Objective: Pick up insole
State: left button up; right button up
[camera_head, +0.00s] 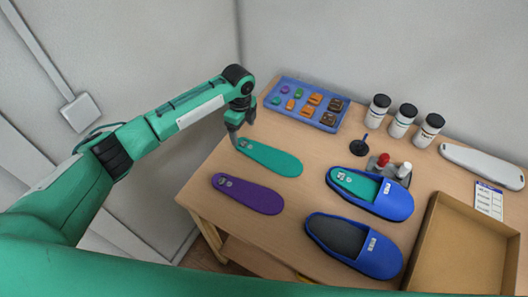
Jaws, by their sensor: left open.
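A teal insole (272,158) lies flat on the wooden table, left of the shoes. A purple insole (250,195) lies nearer to me, below it in the picture. My left gripper (241,131) is open and empty, fingers pointing down over the upper left end of the teal insole. I cannot tell whether a fingertip touches it. A blue shoe (393,205) has a teal insole (354,183) inside. A second blue shoe (381,257) with a dark inside stands in front of it. My right gripper is not in view.
A blue tray (272,97) of small coloured blocks stands close behind my left gripper. Several white bottles (403,120), a stand with a red knob (383,160) and a grey-white case (482,165) are further right. An open cardboard box (432,218) is at the right front.

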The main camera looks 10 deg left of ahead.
aim_at(245, 144)
pick_arm(q)
jog(key=shift+f, duration=0.9)
jog(key=shift+w+f+p, duration=0.1)
jog(key=shift+f+p, duration=0.3)
jog(key=shift+f, duration=0.05)
jog(key=f, duration=0.1)
jog(key=f+p, duration=0.1)
jog(key=f, duration=0.2)
jog(key=shift+w+p, duration=0.3)
jog(key=shift+p, duration=0.05)
jog(key=shift+f, duration=0.35)
jog(key=shift+c, duration=0.2)
jog(key=c, duration=1)
